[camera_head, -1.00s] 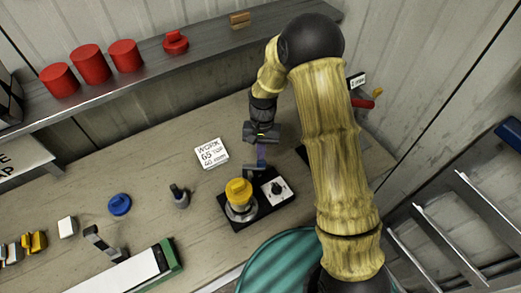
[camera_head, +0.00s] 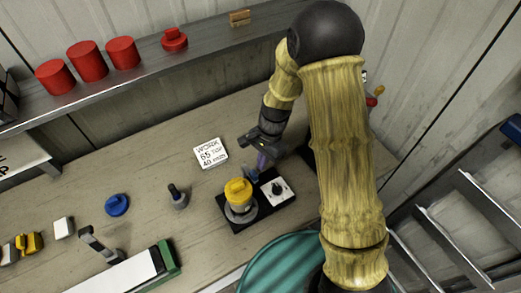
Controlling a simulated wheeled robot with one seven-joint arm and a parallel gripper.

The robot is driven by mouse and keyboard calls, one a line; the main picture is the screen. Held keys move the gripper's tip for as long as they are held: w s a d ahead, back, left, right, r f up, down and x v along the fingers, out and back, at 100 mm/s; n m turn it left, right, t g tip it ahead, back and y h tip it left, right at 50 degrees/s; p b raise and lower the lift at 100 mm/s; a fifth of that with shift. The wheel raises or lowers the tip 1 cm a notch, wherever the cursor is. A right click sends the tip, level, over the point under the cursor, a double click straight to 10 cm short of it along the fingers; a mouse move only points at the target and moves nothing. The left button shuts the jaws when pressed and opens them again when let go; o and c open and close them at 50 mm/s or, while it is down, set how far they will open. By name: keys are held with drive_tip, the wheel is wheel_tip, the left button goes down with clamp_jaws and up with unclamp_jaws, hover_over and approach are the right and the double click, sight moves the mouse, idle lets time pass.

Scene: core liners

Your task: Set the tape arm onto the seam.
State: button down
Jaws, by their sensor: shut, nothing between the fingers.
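A dark grey bent arm (camera_head: 98,245), which looks like the tape arm, stands at the lower left against a long white liner (camera_head: 122,274). The liner lies in a holder with a green end (camera_head: 168,257). I cannot make out the seam. My gripper (camera_head: 253,172) is shut and empty, low over the bench just behind the black-based unit with a yellow cap (camera_head: 238,190). It is well to the right of the tape arm. Whether it touches the unit cannot be told.
A white dial block (camera_head: 278,190) sits beside the yellow cap. A white card (camera_head: 211,153), a dark peg (camera_head: 177,196) and a blue knob (camera_head: 117,204) stand on the bench. A shelf (camera_head: 130,88) with red cylinders runs behind. Bench between peg and card is clear.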

drive_tip(key=shift+s+a+m, duration=0.2)
drive_tip(key=shift+s+m, duration=0.35)
drive_tip(key=shift+m, duration=0.65)
drive_tip(key=w+d+r+b, duration=0.2)
drive_tip(key=d+r, duration=0.3)
drive_tip(key=r, duration=0.4)
drive_tip(key=shift+w+r, duration=0.35)
drive_tip(key=shift+w, duration=0.55)
drive_tip(key=shift+d, duration=0.1)
